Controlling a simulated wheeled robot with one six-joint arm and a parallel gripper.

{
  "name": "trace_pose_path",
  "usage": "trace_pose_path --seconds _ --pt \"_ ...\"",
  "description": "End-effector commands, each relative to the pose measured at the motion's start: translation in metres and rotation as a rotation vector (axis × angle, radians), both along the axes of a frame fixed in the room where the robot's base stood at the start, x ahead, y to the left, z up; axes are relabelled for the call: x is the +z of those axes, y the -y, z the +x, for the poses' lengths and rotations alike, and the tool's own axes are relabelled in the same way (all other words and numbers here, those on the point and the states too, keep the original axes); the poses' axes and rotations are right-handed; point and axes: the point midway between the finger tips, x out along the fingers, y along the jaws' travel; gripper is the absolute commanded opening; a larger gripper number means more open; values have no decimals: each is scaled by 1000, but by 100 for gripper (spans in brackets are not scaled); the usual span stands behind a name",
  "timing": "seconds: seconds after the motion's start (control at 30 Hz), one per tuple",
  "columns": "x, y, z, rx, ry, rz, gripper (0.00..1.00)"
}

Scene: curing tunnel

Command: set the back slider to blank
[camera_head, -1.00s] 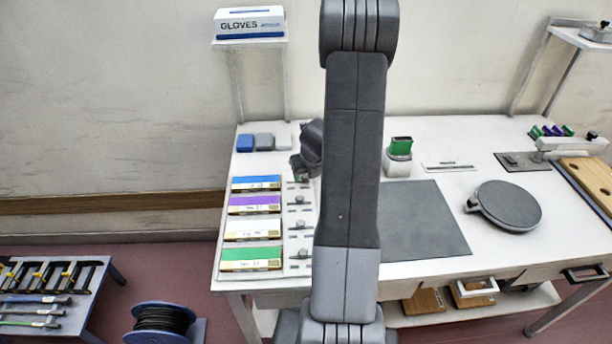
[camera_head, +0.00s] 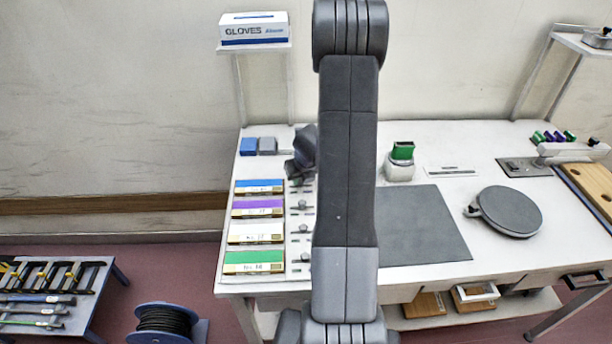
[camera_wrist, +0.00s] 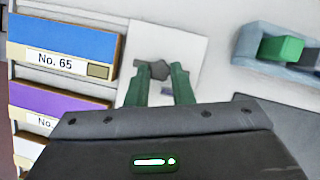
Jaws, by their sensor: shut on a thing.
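My gripper (camera_wrist: 162,78) is shut on the dark grey knob of the back slider (camera_wrist: 156,69); its green fingers stand on either side of the knob over a white plate (camera_wrist: 185,40). In the head view my gripper (camera_head: 298,176) is at the back end of the slider panel, beside the blue label card (camera_head: 259,186), and hides the back knob there. The other slider knobs (camera_head: 303,203) show nearer the front, next to the purple (camera_head: 258,208), white (camera_head: 257,232) and green (camera_head: 254,262) cards. The slider's exact setting cannot be read.
Blue (camera_head: 248,146) and grey (camera_head: 267,145) blocks sit behind the panel. A holder with a green block (camera_head: 402,151) stands to the right, near a dark mat (camera_head: 420,225) and a round grey disc (camera_head: 508,211). My arm hides the table's middle.

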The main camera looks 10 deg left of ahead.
Motion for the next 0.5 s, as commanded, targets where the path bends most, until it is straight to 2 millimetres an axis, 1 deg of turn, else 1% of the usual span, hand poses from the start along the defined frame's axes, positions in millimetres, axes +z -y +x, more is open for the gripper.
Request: trace_pose_path --seconds 0.13,0.17,0.2,0.27,0.5 --pt "0 0 0 0 0 0 0" --pt "0 1 0 0 0 0 23" --pt "0 1 0 0 0 0 31" --pt "0 1 0 0 0 0 42" --pt "0 1 0 0 0 0 43"
